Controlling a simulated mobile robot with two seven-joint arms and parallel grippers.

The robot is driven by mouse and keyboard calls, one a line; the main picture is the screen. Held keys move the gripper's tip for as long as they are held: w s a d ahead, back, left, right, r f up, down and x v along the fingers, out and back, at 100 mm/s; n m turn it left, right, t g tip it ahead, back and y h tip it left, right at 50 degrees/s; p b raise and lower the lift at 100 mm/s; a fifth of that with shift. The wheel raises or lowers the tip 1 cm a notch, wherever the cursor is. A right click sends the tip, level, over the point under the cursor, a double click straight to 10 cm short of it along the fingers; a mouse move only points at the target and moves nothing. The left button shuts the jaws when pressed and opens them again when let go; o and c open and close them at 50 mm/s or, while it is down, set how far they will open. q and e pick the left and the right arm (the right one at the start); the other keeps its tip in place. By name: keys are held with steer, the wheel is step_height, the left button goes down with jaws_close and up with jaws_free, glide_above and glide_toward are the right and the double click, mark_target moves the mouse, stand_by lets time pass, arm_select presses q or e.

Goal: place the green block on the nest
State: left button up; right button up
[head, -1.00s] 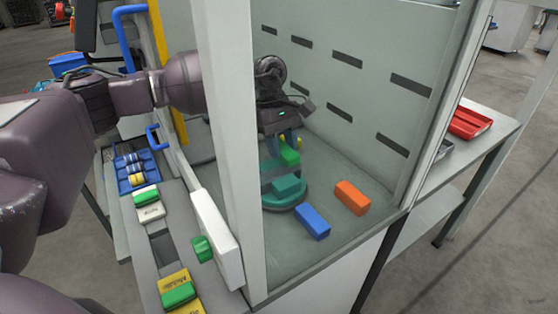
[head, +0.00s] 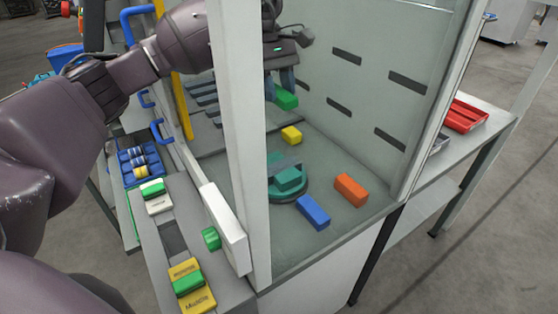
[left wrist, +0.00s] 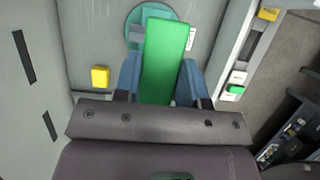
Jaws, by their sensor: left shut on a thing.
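My left gripper (head: 280,86) is inside the glass-sided cell, shut on the green block (head: 287,100), which hangs well above the cell floor. In the left wrist view the green block (left wrist: 166,58) sits between the two blue fingers and sticks out beyond them. The nest (head: 287,190) is a round teal base on the cell floor with a raised teal part in its middle, below and apart from the block. In the left wrist view the nest (left wrist: 135,28) is partly hidden behind the block. My right gripper is not in view.
A yellow block (head: 291,135), a blue block (head: 313,212) and an orange block (head: 350,189) lie on the cell floor around the nest. The pale frame post (head: 240,130) stands in front of my left arm. A perforated wall (head: 365,90) closes the back.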

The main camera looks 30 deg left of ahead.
arm_select(q)
step_height(320, 180, down, 18)
steer(key=shift+f, duration=0.25)
stand_by(0.4)
steer(key=shift+f, duration=0.2)
steer(key=o, duration=0.9)
steer(key=shift+o, duration=0.2)
steer(key=shift+r, duration=0.1)
steer(key=v, duration=1.2)
steer(key=shift+s+d+r, duration=0.1)
